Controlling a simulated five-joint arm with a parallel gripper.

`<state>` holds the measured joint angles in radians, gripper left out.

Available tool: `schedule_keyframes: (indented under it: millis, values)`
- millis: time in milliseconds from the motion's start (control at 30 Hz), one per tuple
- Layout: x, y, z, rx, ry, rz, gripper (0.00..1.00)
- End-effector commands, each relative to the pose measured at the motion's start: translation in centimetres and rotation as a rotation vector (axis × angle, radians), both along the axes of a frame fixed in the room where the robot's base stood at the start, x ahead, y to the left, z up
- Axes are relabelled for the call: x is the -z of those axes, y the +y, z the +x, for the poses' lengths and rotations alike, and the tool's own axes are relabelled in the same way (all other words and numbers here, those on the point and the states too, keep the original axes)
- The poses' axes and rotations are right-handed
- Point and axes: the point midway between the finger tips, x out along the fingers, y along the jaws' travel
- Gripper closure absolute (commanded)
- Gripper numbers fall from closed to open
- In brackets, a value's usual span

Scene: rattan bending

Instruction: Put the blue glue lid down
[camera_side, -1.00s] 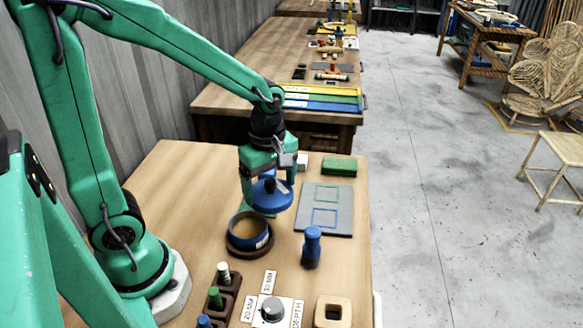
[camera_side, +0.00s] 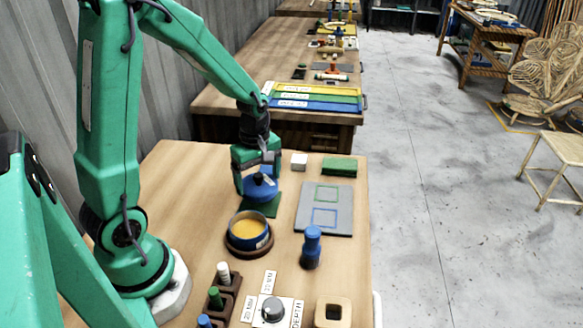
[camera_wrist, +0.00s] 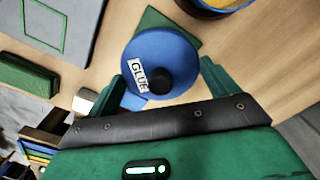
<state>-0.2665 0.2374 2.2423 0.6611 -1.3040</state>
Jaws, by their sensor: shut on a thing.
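The blue glue lid (camera_side: 261,188) is a round disc with a dark knob. It also shows in the wrist view (camera_wrist: 176,55) with a white GLUE label. My gripper (camera_side: 257,174) is shut on the lid, its two green fingers on either side. The lid is over a dark green square mat (camera_side: 263,208) on the bench; I cannot tell whether it touches the mat. The glue pot (camera_side: 249,233), blue with yellow-orange glue, stands open in a brown ring in front of the lid.
A grey board (camera_side: 335,196) with green and blue outlines lies to the right. A green block (camera_side: 339,168) and a white block (camera_side: 299,161) are behind. A blue bottle-shaped object (camera_side: 311,247), a dial box (camera_side: 272,309) and a brown rack (camera_side: 227,294) stand nearer the front.

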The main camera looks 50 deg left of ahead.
Motion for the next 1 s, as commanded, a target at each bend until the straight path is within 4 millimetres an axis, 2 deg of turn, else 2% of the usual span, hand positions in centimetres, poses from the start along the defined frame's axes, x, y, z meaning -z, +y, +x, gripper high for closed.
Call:
schedule_keyframes:
  millis: [167, 500, 1000]
  values:
    - [0.8, 0.0, -0.1, 0.000, 0.004, -0.001, 0.35]
    - [3.8, -0.1, 0.0, 0.000, 0.003, -0.001, 0.35]
    - [4.4, -0.1, 0.0, 0.000, 0.001, 0.000, 0.35]
